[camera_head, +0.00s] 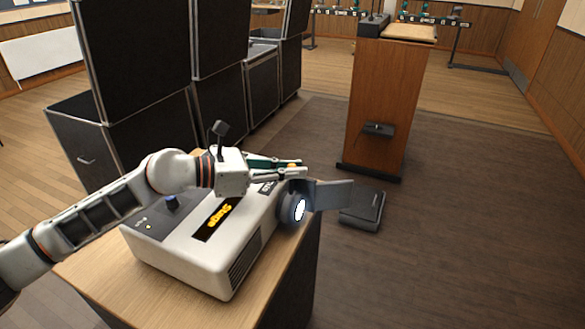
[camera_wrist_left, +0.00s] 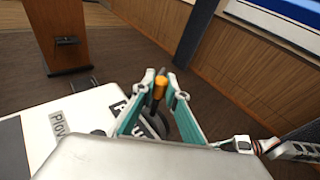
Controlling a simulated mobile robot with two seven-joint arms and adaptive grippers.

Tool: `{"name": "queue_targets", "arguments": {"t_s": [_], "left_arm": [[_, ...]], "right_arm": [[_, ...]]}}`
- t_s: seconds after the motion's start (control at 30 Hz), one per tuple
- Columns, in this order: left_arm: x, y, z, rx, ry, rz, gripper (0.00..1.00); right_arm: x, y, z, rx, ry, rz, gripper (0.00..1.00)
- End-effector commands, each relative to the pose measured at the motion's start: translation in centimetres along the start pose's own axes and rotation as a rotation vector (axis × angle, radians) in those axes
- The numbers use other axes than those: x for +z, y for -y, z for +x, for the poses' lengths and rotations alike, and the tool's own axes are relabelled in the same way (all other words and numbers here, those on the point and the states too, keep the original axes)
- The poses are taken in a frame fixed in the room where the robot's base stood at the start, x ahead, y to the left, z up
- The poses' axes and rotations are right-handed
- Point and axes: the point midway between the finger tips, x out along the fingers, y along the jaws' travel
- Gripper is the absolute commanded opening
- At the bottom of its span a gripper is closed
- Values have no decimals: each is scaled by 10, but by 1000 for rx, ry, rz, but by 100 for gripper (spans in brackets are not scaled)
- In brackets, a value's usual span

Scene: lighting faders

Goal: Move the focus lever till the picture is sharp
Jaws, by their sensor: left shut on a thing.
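A white projector (camera_head: 185,262) stands on a wooden-topped stand, with its dark round lens (camera_head: 299,208) lit white at the right end. The focus lever's orange knob (camera_head: 292,167) shows above the lens, and also in the left wrist view (camera_wrist_left: 160,83). My left gripper (camera_head: 299,168) reaches over the projector, its fingertips (camera_wrist_left: 163,84) closed on the orange knob from both sides.
A dark flap (camera_head: 332,195) sticks out beside the lens. A wooden lectern (camera_head: 375,105) and a black box (camera_head: 363,210) stand beyond. Dark cases (camera_head: 130,60) stand behind my arm. Floor at right is clear.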

Motion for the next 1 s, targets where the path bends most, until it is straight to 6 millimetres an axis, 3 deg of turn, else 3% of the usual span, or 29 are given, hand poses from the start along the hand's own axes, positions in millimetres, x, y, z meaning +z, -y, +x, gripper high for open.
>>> {"name": "queue_targets", "arguments": {"t_s": [0.07,0.1,0.17,0.63,1.0], "left_arm": [[0,0,0,0,-2,-1,0],[0,0,0,-1,-2,-2,15],[0,0,0,0,-2,-2,31],[-1,0,-9,0,-2,-2,31],[-1,-1,-79,2,-3,-2,31]], "right_arm": [[0,0,0,0,0,0,0],[0,0,0,0,0,0,0],[0,0,0,0,0,0,0],[4,2,-1,-3,7,1,0],[2,1,0,-1,3,1,0]]}}
